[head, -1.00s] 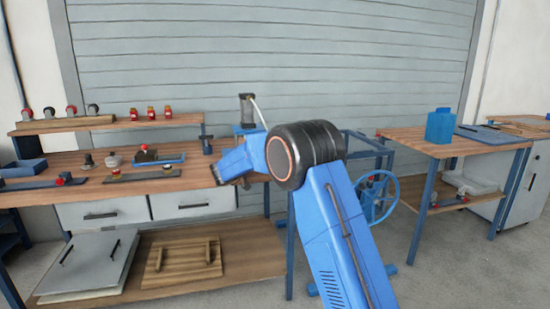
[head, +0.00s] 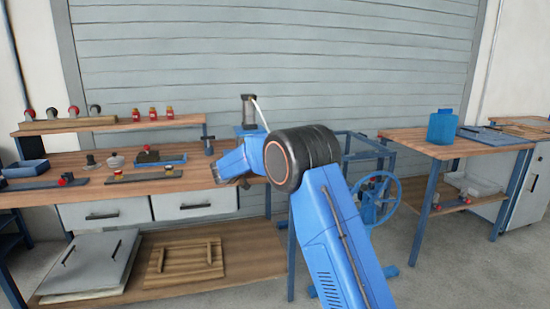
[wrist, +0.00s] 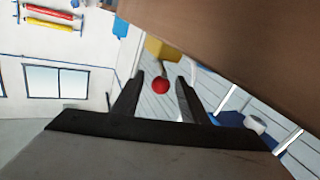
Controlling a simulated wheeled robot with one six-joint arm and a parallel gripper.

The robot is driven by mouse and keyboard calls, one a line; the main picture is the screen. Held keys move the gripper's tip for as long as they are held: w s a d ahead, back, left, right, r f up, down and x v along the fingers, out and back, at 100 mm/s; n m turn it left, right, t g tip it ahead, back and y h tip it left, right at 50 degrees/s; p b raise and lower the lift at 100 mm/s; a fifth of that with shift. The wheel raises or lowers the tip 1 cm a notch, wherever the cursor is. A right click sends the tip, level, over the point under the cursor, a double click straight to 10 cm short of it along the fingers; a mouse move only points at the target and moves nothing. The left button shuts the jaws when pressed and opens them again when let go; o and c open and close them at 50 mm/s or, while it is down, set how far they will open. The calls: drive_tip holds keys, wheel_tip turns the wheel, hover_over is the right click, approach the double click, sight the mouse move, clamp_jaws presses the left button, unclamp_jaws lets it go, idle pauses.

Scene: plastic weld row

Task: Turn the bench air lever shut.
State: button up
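In the wrist view a red ball knob (wrist: 160,86) hangs on a short stem below a yellow block (wrist: 163,50); this looks like the bench air lever. My gripper (wrist: 160,76) is open. The red knob appears between its two dark fingers, with a gap on both sides; I cannot tell how far beyond the fingertips it lies. In the head view my gripper is mostly hidden behind my blue wrist, near the right front edge of the workbench (head: 60,196). The lever cannot be made out there.
A brown board-like surface (wrist: 250,45) fills the upper right of the wrist view, close to the fingers. A blue handwheel (head: 392,205) and second table (head: 470,148) stand right.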

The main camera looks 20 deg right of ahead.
drive_tip(key=shift+a, duration=0.1)
drive_tip(key=v, duration=1.7)
drive_tip(key=shift+a, duration=0.15)
